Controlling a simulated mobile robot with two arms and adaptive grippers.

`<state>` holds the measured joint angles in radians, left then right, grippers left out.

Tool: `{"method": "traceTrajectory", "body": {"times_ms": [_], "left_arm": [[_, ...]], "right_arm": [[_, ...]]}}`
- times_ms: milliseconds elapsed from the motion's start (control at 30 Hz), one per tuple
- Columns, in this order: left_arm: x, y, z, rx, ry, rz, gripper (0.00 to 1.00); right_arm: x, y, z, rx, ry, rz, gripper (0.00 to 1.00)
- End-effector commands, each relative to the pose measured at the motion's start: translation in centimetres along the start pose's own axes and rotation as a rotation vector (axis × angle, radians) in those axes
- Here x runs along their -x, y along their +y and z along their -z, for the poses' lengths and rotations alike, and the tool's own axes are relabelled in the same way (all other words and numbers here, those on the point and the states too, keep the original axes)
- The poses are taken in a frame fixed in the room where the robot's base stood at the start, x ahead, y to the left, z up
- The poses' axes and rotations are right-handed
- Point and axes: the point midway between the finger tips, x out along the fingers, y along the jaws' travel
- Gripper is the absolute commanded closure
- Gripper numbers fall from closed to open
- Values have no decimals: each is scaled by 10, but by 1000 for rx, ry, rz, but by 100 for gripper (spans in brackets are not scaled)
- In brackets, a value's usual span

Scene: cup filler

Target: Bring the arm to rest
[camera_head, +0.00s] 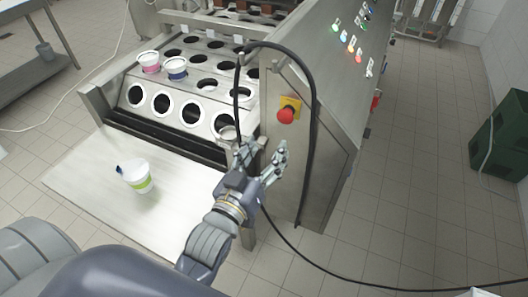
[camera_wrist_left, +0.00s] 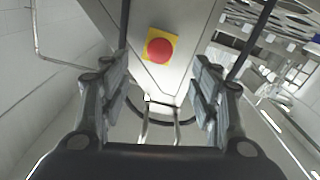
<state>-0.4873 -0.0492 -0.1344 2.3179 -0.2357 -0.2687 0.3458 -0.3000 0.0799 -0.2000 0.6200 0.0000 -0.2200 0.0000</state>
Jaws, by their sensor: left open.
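My left gripper (camera_head: 262,158) is open and empty beside the front side panel of the cup filler machine (camera_head: 322,112). In the left wrist view its two fingers (camera_wrist_left: 158,95) stand wide apart, with the red button (camera_wrist_left: 159,50) on its yellow plate seen beyond them. The red button (camera_head: 286,115) is just above and to the right of the gripper in the head view. No contact with it shows. My right gripper is not in view.
A white cup with a green band (camera_head: 138,175) stands on the metal shelf (camera_head: 95,190). A pink-banded cup (camera_head: 149,62) and a blue-banded cup (camera_head: 176,68) sit in the machine's holes. A black cable (camera_head: 315,100) loops near my gripper. A green box (camera_head: 503,140) stands at the right.

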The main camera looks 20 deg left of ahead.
Motion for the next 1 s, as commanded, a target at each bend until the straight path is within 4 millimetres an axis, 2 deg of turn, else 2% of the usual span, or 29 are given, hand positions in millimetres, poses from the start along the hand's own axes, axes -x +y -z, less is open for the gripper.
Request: {"method": "traceTrajectory", "body": {"times_ms": [567, 667, 767, 867, 1000], "left_arm": [[3, 0, 0, 0, 0, 0, 44], [2, -1, -9, -3, -15, 0, 44], [-2, -3, -43, -14, -73, -1, 44], [-5, -8, -104, -37, -178, -3, 44], [4, -20, -210, -78, -361, -6, 44]], "right_arm": [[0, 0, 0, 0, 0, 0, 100], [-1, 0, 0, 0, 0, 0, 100], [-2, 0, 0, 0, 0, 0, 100], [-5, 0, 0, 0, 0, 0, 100], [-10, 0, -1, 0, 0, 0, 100]]}}
